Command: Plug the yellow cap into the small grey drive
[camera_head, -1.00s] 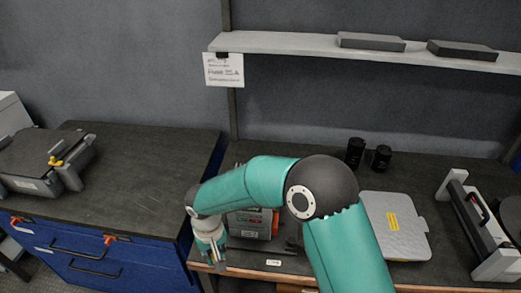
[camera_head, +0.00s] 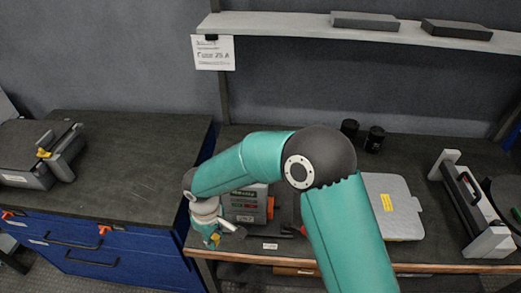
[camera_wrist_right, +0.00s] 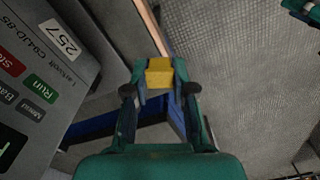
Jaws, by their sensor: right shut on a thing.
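The yellow cap (camera_wrist_right: 159,72) is a small yellow block between the fingertips of my right gripper (camera_wrist_right: 160,85), which is shut on it. In the head view my right gripper (camera_head: 218,236) is at the bench's front edge, just in front and left of the small grey drive (camera_head: 244,206); I cannot make out the cap there. The drive has an orange side and stands partly behind my right arm. In the right wrist view the drive's face (camera_wrist_right: 40,75), with red and green keys and a "257" label, fills the left side, apart from the cap. The drive's socket is not visible. My left gripper is not seen clearly.
A grey case with a yellow label (camera_head: 400,222) lies right of my arm. Two black cylinders (camera_head: 375,139) stand behind it. A handled grey unit (camera_head: 470,210) is at the far right. On the left blue cabinet (camera_head: 130,150) is a dark case (camera_head: 30,160); its middle is clear.

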